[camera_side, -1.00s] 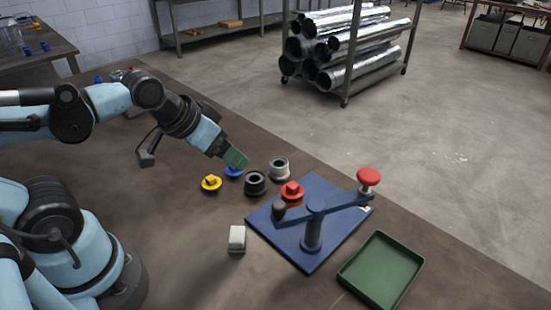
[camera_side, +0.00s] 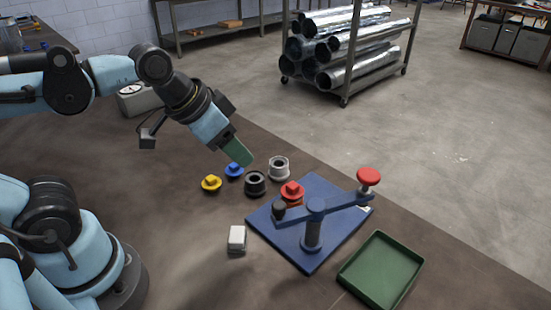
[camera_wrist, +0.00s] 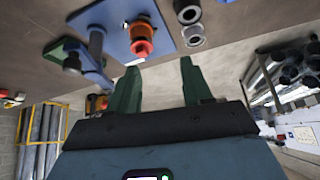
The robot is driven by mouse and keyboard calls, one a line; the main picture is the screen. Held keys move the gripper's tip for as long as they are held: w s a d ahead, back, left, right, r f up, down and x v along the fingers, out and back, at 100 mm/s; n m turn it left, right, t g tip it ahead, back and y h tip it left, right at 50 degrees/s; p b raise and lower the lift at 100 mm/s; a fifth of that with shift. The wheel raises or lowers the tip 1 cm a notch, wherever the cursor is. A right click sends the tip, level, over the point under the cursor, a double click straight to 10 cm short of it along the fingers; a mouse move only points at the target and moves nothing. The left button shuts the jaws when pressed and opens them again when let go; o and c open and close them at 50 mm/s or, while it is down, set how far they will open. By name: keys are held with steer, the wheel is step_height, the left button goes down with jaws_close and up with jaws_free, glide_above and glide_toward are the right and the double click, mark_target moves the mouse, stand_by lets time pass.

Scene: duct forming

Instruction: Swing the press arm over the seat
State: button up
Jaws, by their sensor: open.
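The press stands on a blue plate (camera_side: 330,236) in the side view. Its blue press arm (camera_side: 337,201) lies across the top of the post (camera_side: 312,235). A red knob (camera_side: 368,177) is at the arm's right end, and a dark press head (camera_side: 279,211) is at its left end. The head shows just beside and in front of the seat, which has a red flanged part (camera_side: 291,190) on it. My gripper (camera_side: 243,153) is in the air, left of and behind the press, touching nothing. The wrist view shows its two green fingers (camera_wrist: 159,68) apart, with the orange-red part (camera_wrist: 141,38) beyond.
A dark ring (camera_side: 255,183), a grey ring (camera_side: 279,168), a yellow part (camera_side: 211,183) and a blue part (camera_side: 234,170) stand near my gripper. A white block (camera_side: 237,238) is left of the plate. A green tray (camera_side: 381,270) lies right. The front table is clear.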

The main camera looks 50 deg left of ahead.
mark_target(278, 204)
steer(key=s+d+r+m+g+h, duration=0.25)
steer(key=s+d+r+m, duration=0.3)
steer(key=d+r, duration=0.3)
steer(key=shift+m+g, duration=0.25)
steer(key=shift+m, duration=0.2)
steer(key=shift+w+x, duration=0.15)
steer(key=shift+x, duration=3.1)
steer(key=shift+w+x, duration=0.15)
steer(key=shift+x, duration=3.1)
steer(key=shift+a, duration=0.2)
steer(key=shift+c, duration=0.5)
jaws_close()
